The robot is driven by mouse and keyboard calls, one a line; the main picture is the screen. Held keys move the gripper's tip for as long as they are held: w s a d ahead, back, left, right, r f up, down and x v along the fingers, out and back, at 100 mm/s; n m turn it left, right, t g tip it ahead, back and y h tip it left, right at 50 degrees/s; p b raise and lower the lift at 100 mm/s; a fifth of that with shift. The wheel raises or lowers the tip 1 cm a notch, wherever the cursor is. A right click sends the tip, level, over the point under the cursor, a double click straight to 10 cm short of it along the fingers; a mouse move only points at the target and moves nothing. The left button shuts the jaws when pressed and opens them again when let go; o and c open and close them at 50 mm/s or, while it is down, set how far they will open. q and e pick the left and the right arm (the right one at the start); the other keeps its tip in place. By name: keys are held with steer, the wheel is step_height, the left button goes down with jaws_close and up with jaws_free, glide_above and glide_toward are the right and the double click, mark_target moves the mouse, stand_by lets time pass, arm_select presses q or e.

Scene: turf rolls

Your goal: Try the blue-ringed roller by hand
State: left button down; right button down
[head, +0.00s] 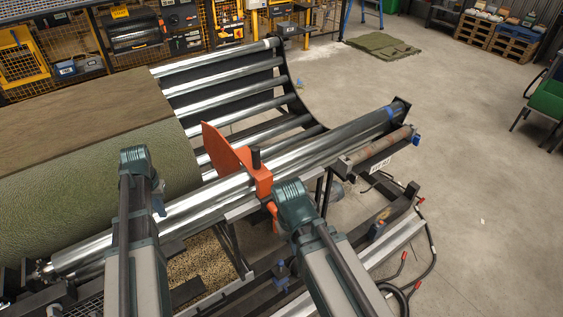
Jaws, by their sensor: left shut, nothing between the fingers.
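The blue-ringed roller (340,143) is a long shiny metal roller at the front of the roller frame. Its blue ring (391,113) is near the far right end. An orange plate and bracket (228,153) stand across the rollers at mid-length and hide part of the metal. My left gripper (159,208) is shut and empty, seen over the roller bed in front of the green roll; whether it touches a roller I cannot tell. My right arm ends beside the orange bracket, and its fingers are hidden behind its wrist.
A large turf roll (120,150) fills the left. A shorter rusty roller (378,146) with a blue end cap lies beside the blue-ringed one. Cables and red clips (404,257) lie at lower right. Open concrete floor (490,180) spreads right.

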arm_select(q)
steer(key=shift+w, duration=0.2)
steer(key=shift+w+a+r+p, duration=0.1)
steer(key=shift+w+r+p, duration=0.05)
steer(key=shift+r+p, duration=0.75)
step_height(320, 180, up, 2)
steer(key=shift+r+p, duration=0.1)
steer(key=shift+p, duration=1.15)
steer(key=s+d+f+m+b, duration=0.1)
steer(key=s+d+f+b, duration=0.3)
steer(key=d, duration=0.5)
steer(key=s+d+f+m+b, duration=0.1)
steer(key=s+d+f+b, duration=0.4)
steer(key=d, duration=0.5)
steer(key=s+d+f+m+y+b, duration=0.1)
steer(key=s+d+f+b, duration=0.4)
steer(key=d, duration=0.5)
step_height(320, 180, down, 2)
steer(key=m+b, duration=0.1)
steer(key=b, duration=0.1)
steer(key=shift+s+f+b, duration=0.15)
steer(key=shift+f+b, duration=0.1)
steer(key=shift+b, duration=0.05)
steer(key=shift+d, duration=0.15)
